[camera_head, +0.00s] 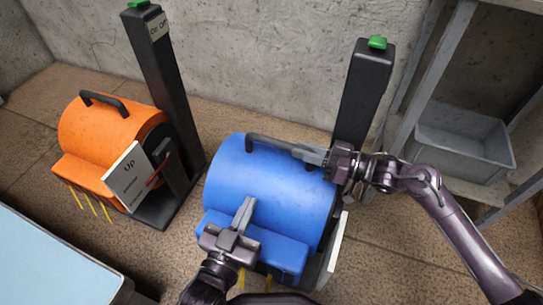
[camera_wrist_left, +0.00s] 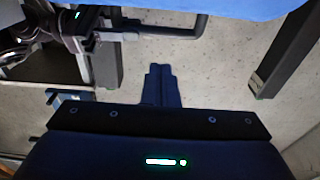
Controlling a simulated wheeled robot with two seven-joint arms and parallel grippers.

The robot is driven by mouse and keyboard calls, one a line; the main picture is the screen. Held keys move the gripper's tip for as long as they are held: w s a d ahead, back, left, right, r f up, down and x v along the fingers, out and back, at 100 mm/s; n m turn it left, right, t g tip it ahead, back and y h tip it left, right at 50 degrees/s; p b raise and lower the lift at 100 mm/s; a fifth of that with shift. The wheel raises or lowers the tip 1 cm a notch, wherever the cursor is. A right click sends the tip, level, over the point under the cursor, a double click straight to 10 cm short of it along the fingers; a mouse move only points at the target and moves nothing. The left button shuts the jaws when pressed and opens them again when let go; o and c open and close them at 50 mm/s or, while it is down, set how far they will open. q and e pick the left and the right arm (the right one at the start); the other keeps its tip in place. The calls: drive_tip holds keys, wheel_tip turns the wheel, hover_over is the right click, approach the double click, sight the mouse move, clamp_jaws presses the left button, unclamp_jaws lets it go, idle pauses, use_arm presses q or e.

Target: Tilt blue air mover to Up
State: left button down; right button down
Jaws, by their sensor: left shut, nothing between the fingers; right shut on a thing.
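The blue air mover (camera_head: 265,180) stands on the floor in the middle of the head view, its outlet lip facing the front. Its black handle (camera_head: 265,141) is on top at the back. My right gripper (camera_head: 308,154) is shut on the right part of that handle. My left gripper (camera_head: 248,203) is shut and empty at the blue mover's front; I cannot tell whether it touches. The left wrist view shows its closed fingers (camera_wrist_left: 158,72), the handle (camera_wrist_left: 185,32) and my right gripper (camera_wrist_left: 92,22). The blue mover's white side panel (camera_head: 336,250) is edge-on and unreadable.
An orange air mover (camera_head: 105,130) stands at left with a white panel (camera_head: 128,177) reading "Up". Dark posts with green tops rise behind both movers. A grey bin (camera_head: 460,140) sits on a shelf at right. A pale blue surface (camera_head: 50,265) fills the lower left.

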sight(276, 147)
use_arm(q)
drive_tip(key=x, duration=1.4)
drive_tip(key=shift+f, duration=0.15)
drive_tip(key=shift+w+d+g, duration=0.15)
drive_tip(key=shift+w+g, duration=0.15)
drive_tip(key=shift+w, duration=0.3)
use_arm(e)
drive_tip(key=shift+f, duration=0.1)
use_arm(q)
drive_tip(key=shift+w, duration=0.3)
use_arm(e)
drive_tip(key=shift+s+a, duration=0.25)
drive_tip(key=shift+a, duration=0.1)
use_arm(q)
drive_tip(key=shift+d, duration=0.15)
use_arm(e)
drive_tip(key=c, duration=1.3)
unclamp_jaws()
drive_tip(key=shift+d, duration=0.25)
use_arm(q)
drive_tip(key=shift+d, duration=0.1)
